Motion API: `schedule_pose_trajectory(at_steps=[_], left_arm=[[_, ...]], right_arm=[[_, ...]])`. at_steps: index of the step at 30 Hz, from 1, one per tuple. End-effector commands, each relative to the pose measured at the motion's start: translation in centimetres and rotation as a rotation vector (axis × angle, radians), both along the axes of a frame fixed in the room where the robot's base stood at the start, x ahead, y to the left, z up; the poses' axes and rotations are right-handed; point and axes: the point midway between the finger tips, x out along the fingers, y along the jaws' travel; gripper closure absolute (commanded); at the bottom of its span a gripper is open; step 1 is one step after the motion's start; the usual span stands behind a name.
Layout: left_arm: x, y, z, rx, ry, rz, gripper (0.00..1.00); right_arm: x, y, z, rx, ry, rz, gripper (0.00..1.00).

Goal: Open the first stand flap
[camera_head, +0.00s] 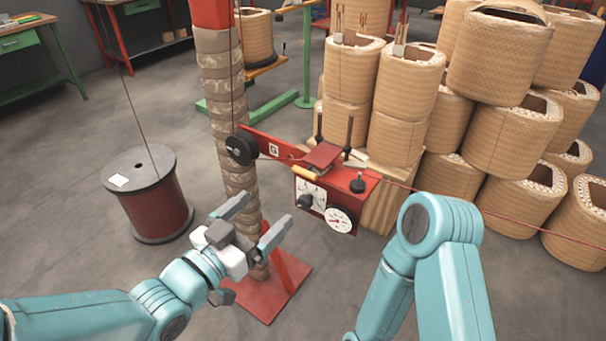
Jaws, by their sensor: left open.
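The red stand (262,143) reaches out from a wrapped column (222,110) at mid-picture. A small red flap-like plate (322,155) sits on top of it, between dark upright pins. I cannot tell for sure whether this plate is the flap, or whether it is open or shut. A yellow handle (303,178) is just below it, beside a white dial panel (312,196) and a round gauge (340,219). My left gripper (264,214) is open and empty, below and left of the panel, apart from it. My right arm is folded at the lower right; its gripper is not in view.
A dark red cable spool (155,207) stands on the floor at left. Several tan coils (502,140) are stacked at right. A thin red wire (520,226) runs from the stand to the right. A red base plate (275,287) lies under the column.

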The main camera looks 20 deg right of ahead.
Motion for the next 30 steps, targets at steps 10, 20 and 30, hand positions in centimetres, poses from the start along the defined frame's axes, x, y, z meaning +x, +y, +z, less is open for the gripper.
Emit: schedule_pose_trajectory(at_steps=[10,20,30], left_arm=[[5.1,-6.6,0.0,0.002,0.001,0.0,0.1],[8.3,-10.5,0.0,0.001,0.002,0.004,0.1],[8.6,-10.9,-0.1,0.002,0.003,0.005,0.1]], right_arm=[[0.0,0.0,0.4,0.0,0.0,0.0,0.57],[0.0,0.0,0.6,0.0,0.0,0.0,0.57],[0.0,0.0,0.6,0.0,0.0,0.0,0.57]])
